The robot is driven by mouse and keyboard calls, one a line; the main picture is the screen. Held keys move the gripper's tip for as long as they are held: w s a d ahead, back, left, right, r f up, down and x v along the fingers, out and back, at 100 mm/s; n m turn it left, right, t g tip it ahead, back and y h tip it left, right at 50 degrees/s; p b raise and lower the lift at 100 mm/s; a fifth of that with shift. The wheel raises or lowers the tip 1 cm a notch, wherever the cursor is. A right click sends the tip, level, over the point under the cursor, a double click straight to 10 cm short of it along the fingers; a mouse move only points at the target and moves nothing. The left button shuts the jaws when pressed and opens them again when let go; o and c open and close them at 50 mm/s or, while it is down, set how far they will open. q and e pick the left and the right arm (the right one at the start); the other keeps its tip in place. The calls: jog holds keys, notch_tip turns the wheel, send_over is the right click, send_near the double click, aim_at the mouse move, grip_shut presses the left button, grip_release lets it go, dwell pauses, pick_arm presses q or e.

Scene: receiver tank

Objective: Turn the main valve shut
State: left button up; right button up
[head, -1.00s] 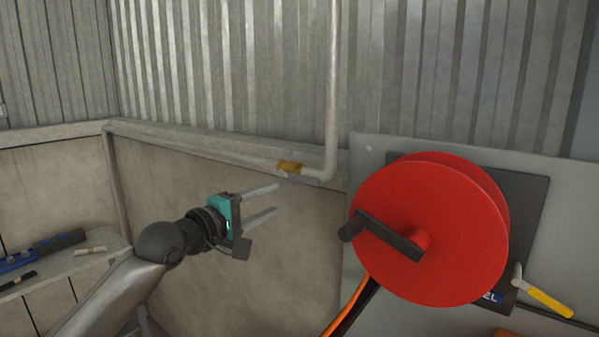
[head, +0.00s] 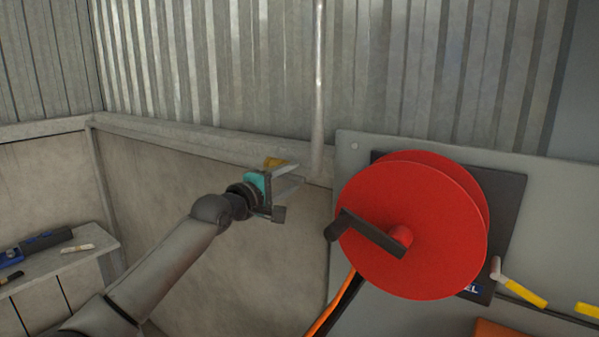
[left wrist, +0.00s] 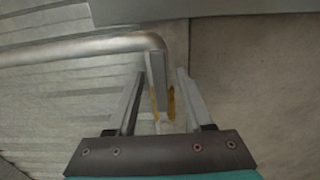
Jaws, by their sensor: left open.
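My left gripper (head: 298,175) is open beside the end of the vertical pipe (head: 319,90) at the wall ledge. In the left wrist view its two fingers (left wrist: 160,75) stand on either side of a grey and worn-yellow piece (left wrist: 171,102) under the pipe's bend. I cannot tell whether they touch it. In the head view this yellow piece (head: 275,162) shows just behind the gripper, partly hidden. It may be the main valve's handle, but I cannot tell for sure. Separate yellow levers (head: 525,293) sit on the panel at lower right. My right gripper is not in view.
A large red reel (head: 430,235) with a dark crank stands out from the grey panel (head: 350,160), right of my left gripper. An orange hose (head: 335,305) hangs below it. A shelf (head: 95,242) with tools is at the left.

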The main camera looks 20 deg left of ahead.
aim_at(293, 177)
pick_arm(q)
jog(key=shift+x, duration=2)
grip_shut()
